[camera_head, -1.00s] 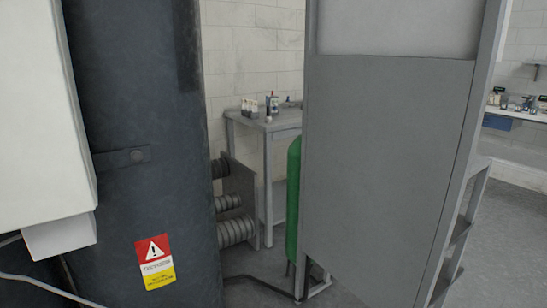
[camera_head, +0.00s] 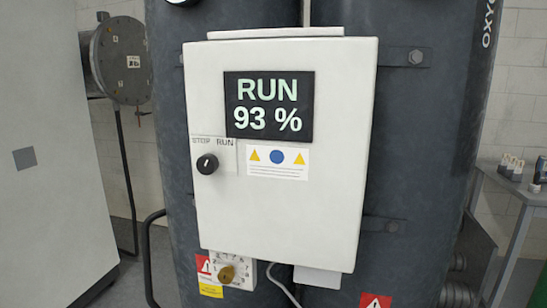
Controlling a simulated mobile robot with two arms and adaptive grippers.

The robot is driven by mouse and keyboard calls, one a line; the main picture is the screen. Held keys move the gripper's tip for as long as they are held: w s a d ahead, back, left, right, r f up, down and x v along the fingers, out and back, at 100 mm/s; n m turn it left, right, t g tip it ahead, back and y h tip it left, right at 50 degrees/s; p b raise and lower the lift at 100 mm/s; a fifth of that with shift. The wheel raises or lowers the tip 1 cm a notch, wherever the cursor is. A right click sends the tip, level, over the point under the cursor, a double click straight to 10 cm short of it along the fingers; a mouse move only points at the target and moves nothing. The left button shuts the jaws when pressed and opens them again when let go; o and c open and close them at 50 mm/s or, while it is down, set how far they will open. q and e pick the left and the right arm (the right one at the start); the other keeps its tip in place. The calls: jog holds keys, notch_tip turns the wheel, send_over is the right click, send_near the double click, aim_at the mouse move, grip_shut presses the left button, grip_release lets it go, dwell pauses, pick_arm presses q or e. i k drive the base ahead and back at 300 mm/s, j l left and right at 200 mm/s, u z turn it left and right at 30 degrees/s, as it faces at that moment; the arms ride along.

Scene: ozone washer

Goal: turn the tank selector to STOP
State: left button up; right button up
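The selector is a small black knob (camera_head: 207,164) on the left side of the white control box (camera_head: 285,215). A plate above it (camera_head: 213,143) reads STOP on the left and RUN on the right. A small pale mark shows on the knob, but it is too small to tell exactly which way it points. The display (camera_head: 268,105) above and to the right of the knob reads RUN 93 %. Neither of my grippers is in view, and nothing touches the knob.
The box is mounted on dark tanks (camera_head: 430,130). Below it is a brass-coloured knob (camera_head: 226,274) on a white numbered plate. A grey cabinet (camera_head: 55,180) stands at the left, and a bench (camera_head: 508,188) at the right. The box's front is unobstructed.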

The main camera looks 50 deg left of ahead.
aim_at(207, 163)
jog(key=u, duration=1.85)
